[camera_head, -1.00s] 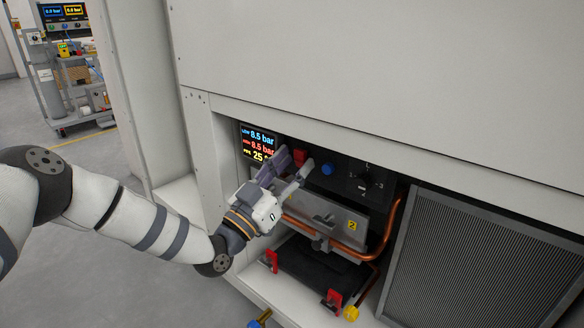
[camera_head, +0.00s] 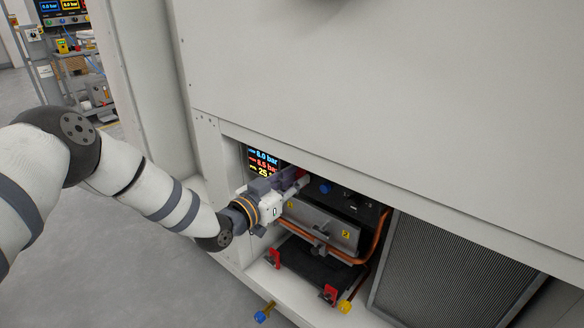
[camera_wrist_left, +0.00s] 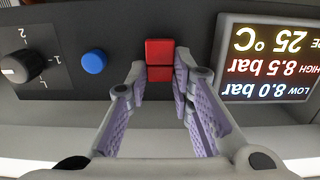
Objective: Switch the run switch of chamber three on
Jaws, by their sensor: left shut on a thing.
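The red rocker switch (camera_wrist_left: 160,60) sits on the dark control panel between the blue button and the display. My left gripper (camera_head: 296,180) reaches into the opening of the white cabinet. In the left wrist view its purple-padded fingers (camera_wrist_left: 161,80) are shut on the red switch, one on each side. In the head view the gripper largely covers the switch, with a bit of red (camera_head: 301,173) showing. I cannot tell whether the switch is on or off, and I see no chamber number. My right gripper is not in view.
The lit display (camera_wrist_left: 268,60) appears upside down in the wrist view. A blue button (camera_wrist_left: 94,61) and a black rotary knob (camera_wrist_left: 22,67) share the panel. Below are copper pipe (camera_head: 335,255), red clips (camera_head: 328,294) and a yellow cap (camera_head: 344,306). A grille (camera_head: 440,270) stands at right.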

